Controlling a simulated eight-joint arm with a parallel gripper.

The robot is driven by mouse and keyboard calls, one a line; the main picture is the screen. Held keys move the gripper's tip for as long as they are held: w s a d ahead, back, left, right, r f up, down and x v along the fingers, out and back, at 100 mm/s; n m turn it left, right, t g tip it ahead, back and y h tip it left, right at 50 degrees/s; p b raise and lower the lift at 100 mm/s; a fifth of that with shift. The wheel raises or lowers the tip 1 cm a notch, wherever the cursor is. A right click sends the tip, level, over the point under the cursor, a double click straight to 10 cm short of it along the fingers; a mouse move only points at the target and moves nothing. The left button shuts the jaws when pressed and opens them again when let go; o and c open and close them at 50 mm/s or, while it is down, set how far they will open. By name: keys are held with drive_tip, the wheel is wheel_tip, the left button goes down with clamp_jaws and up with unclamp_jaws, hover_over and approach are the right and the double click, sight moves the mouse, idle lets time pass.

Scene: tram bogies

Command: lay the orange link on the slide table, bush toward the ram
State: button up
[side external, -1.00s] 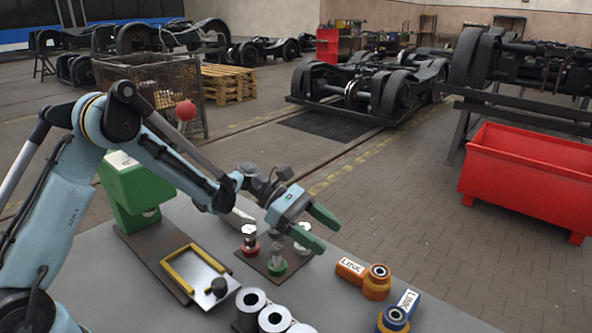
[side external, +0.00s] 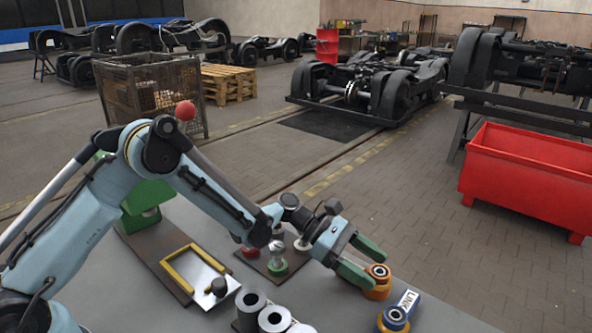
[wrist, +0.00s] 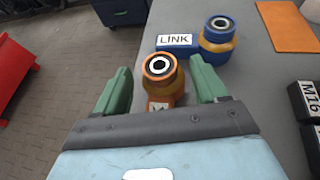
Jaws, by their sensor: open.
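The orange link (side external: 377,288) lies on the grey bench at its right part. Its round bush faces up, and its arm is mostly hidden behind my gripper. In the wrist view the orange link (wrist: 162,77) sits between my open fingers, with its bush near the fingertips. My gripper (side external: 374,266) is open, tilted down at the link, and its green fingers (wrist: 159,80) are on either side of it; contact cannot be told. The slide table (side external: 206,276), a silver plate with yellow rails, is empty at the left, in front of the green press (side external: 146,205).
A blue link (side external: 396,317) lies close beside the orange one, also in the wrist view (wrist: 214,38). A peg plate (side external: 262,266) and several grey sleeves (side external: 272,319) stand between the links and slide table. A red bin (side external: 530,172) stands beyond the bench.

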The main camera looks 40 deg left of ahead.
drive_tip(key=shift+w+d+f, duration=0.1)
drive_tip(key=shift+d+f, duration=0.1)
drive_tip(key=shift+d, duration=0.35)
clamp_jaws()
